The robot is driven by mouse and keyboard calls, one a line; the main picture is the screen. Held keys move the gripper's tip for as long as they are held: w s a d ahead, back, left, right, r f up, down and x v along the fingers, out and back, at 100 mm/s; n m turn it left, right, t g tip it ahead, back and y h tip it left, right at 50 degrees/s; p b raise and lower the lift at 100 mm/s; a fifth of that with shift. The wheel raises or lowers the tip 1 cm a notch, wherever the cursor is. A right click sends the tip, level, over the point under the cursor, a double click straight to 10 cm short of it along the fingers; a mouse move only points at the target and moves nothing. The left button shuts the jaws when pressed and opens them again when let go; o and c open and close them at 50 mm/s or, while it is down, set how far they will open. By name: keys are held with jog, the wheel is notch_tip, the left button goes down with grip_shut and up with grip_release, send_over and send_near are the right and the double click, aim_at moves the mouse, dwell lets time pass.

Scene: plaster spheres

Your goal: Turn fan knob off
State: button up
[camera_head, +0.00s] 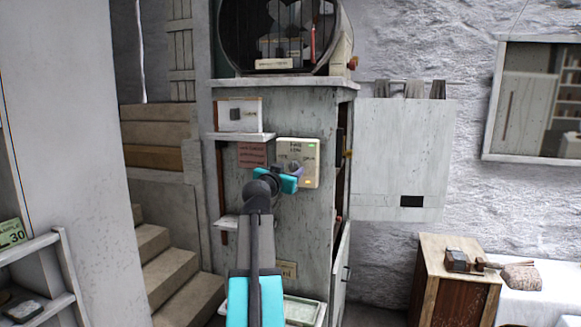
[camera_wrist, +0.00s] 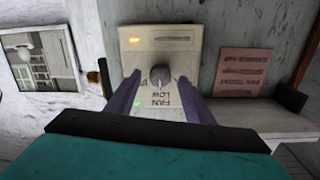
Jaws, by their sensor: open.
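The fan control panel (camera_head: 311,160) is a cream plate on the front of a grey cabinet. In the wrist view the panel (camera_wrist: 183,41) appears upside down. Its grey round knob (camera_wrist: 161,75) sits in the middle, near the label "FAN LOW". An orange light and a green light glow on the plate. My gripper (camera_wrist: 160,80) is open, with one purple finger on each side of the knob and a gap visible on both sides. In the head view my gripper (camera_head: 291,169) is at the panel and hides part of it, including most of the knob.
A large round fan (camera_head: 280,35) stands on the cabinet top. A small shelf (camera_head: 240,136) and a red sign (camera_head: 252,154) are left of the panel. The cabinet's side door (camera_head: 340,285) is ajar. Stairs (camera_head: 165,250) are at left, a wooden stand (camera_head: 455,285) at right.

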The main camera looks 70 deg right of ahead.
aim_at(294, 166)
jog(key=shift+d+p, duration=0.3)
jog(key=shift+d, duration=0.85)
